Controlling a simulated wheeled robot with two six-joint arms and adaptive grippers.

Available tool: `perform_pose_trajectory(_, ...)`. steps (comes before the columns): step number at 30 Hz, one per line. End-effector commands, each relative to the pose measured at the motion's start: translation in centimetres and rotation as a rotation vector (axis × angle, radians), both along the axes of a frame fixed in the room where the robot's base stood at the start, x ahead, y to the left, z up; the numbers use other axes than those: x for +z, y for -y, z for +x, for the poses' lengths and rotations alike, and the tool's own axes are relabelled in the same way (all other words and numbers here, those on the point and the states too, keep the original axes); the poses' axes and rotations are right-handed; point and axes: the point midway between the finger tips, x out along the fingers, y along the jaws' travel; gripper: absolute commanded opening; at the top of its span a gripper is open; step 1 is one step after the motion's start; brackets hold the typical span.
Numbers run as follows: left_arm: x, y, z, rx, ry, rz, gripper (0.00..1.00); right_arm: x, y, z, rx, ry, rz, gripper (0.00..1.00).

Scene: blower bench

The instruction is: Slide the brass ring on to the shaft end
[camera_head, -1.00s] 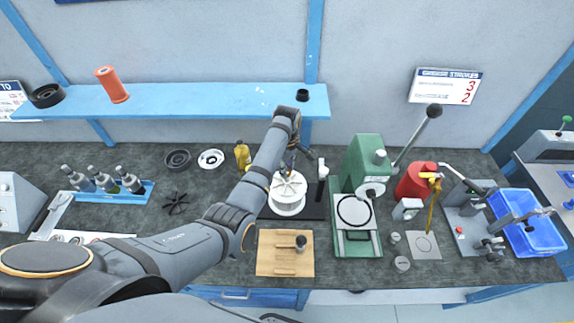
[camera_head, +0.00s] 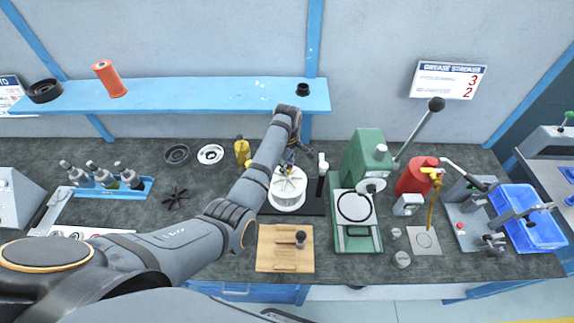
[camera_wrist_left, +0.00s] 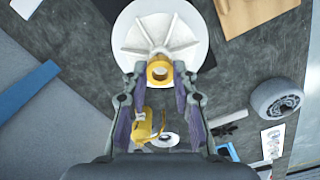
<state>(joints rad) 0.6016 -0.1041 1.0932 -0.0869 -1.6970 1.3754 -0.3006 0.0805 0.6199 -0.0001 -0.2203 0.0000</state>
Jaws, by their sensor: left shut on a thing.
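A small brass ring (camera_wrist_left: 159,71) sits between the fingertips of my left gripper (camera_wrist_left: 158,82) in the left wrist view. The gripper is shut on it. Behind the ring is a white finned wheel (camera_wrist_left: 190,48) on a round white base. The ring overlaps the wheel's hub in this view, so the shaft end is hidden. I cannot tell whether ring and shaft touch. In the head view my left gripper (camera_head: 289,160) is over the back of the white wheel (camera_head: 289,192), and the ring is too small to make out. My right gripper is not in view.
A yellow bottle (camera_head: 242,151) stands left of the wheel. A black stand with a white-topped post (camera_head: 322,168) and a green press (camera_head: 366,160) are to the right. A wooden board (camera_head: 285,258) lies in front. A blue shelf (camera_head: 200,96) runs behind the arm.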

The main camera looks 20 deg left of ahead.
Motion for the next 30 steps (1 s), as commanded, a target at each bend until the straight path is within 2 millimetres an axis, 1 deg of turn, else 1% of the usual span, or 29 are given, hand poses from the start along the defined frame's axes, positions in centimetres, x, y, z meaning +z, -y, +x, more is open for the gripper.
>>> perform_pose_trajectory(17,-1.5,0.0,0.0,0.000,0.000,0.000,0.00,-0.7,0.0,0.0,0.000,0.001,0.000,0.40)
perform_pose_trajectory(30,-1.5,0.0,0.0,0.000,0.000,0.000,0.00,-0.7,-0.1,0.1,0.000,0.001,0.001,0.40)
